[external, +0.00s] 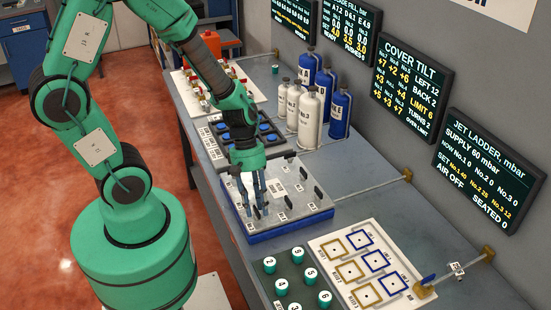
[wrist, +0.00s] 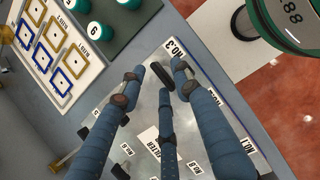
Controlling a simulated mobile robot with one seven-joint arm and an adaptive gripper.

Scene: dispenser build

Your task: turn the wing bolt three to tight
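The silver cover (external: 293,207) lies on a blue base on the bench, with several black wing bolts along its edges. In the wrist view, the black wing bolt three (wrist: 161,74) stands beside the "NO.3" label (wrist: 174,49). My gripper (wrist: 160,72) points down over it with three blue fingers. The two outer fingertips are spread on either side of the bolt, with gaps showing; the middle finger lies close to its near end. I cannot tell whether any finger touches it. In the external view, my gripper (external: 257,208) is at the cover's near-left part and hides this bolt.
A cover tilt screen (external: 411,87) reads left 12, back 2, limit 6, turns 2, over limit. White and blue bottles (external: 311,118) stand behind the cover. A green block of numbered caps (external: 293,285) and a white card with coloured squares (external: 345,245) lie in front.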

